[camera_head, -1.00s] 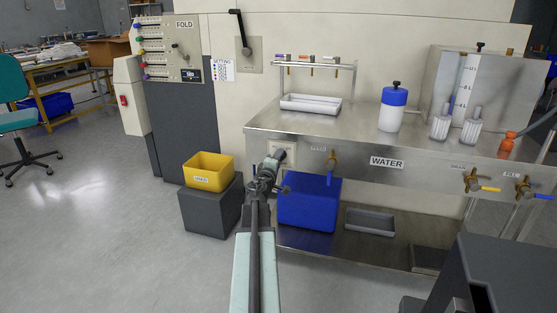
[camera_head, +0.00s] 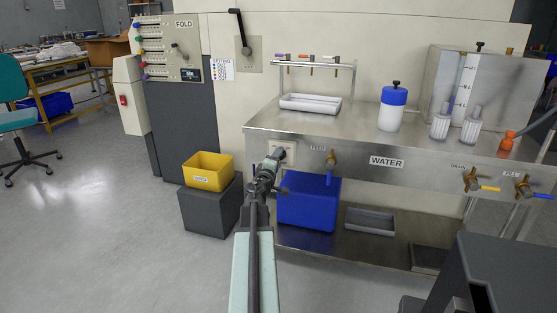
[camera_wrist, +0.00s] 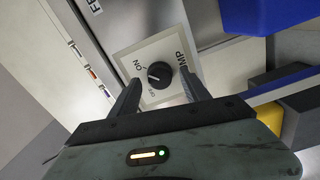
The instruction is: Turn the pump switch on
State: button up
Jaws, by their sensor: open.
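The pump switch is a black round knob (camera_wrist: 160,74) on a pale plate (camera_wrist: 128,54) in the wrist view. The plate carries the words ON and PUMP, and small lettering beside the knob's lower edge. I cannot tell surely which mark the knob points to. My gripper (camera_wrist: 161,86) is open, with one finger on each side of the knob in the picture; contact is not clear. In the head view the plate (camera_head: 273,148) is on the front of the steel bench at its left end, and my gripper (camera_head: 279,155) partly covers it, hiding the knob.
A blue box (camera_head: 310,205) stands under the bench (camera_head: 258,126), right of my arm. A yellow bin (camera_head: 208,175) sits on a grey block (camera_head: 210,211) to the left. A brass tap (camera_head: 331,159) sticks out right of the plate. The floor at left is clear.

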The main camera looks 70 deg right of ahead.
jog(key=a, duration=0.6)
jog(key=shift+s+a, duration=0.25)
jog(key=shift+a, duration=0.15)
